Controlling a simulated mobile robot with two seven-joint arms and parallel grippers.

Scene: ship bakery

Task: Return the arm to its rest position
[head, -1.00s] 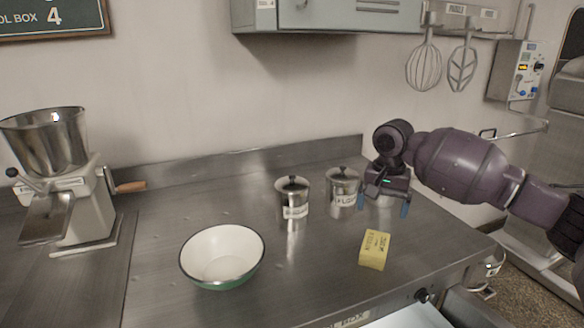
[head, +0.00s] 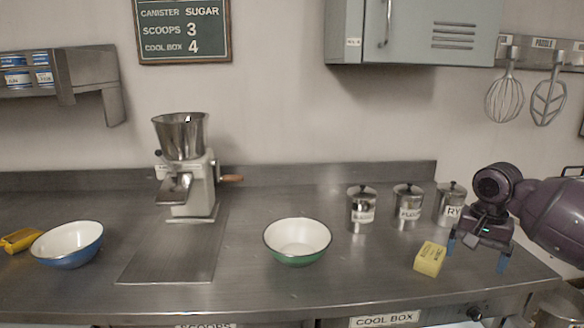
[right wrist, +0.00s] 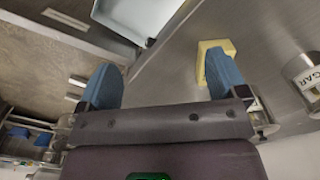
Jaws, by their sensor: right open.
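My right arm is purple and comes in from the right in the head view. Its right gripper (head: 477,258) is open and empty, with its blue fingers pointing down above the right end of the counter. The fingers also show apart in the right wrist view (right wrist: 163,80). A yellow block with print (head: 430,258) lies on the counter just left of the gripper; it also shows beyond one finger in the right wrist view (right wrist: 214,48). I cannot tell the exact gap between finger and block. My left gripper is not in view.
Labelled metal canisters (head: 362,212) stand near the back wall. A green bowl (head: 298,256), a grinder (head: 186,180), a blue bowl (head: 66,262) and a yellow item (head: 18,240) are on the counter. A wall cabinet (head: 420,35) and hanging whisks (head: 505,98) are above. The front middle counter is clear.

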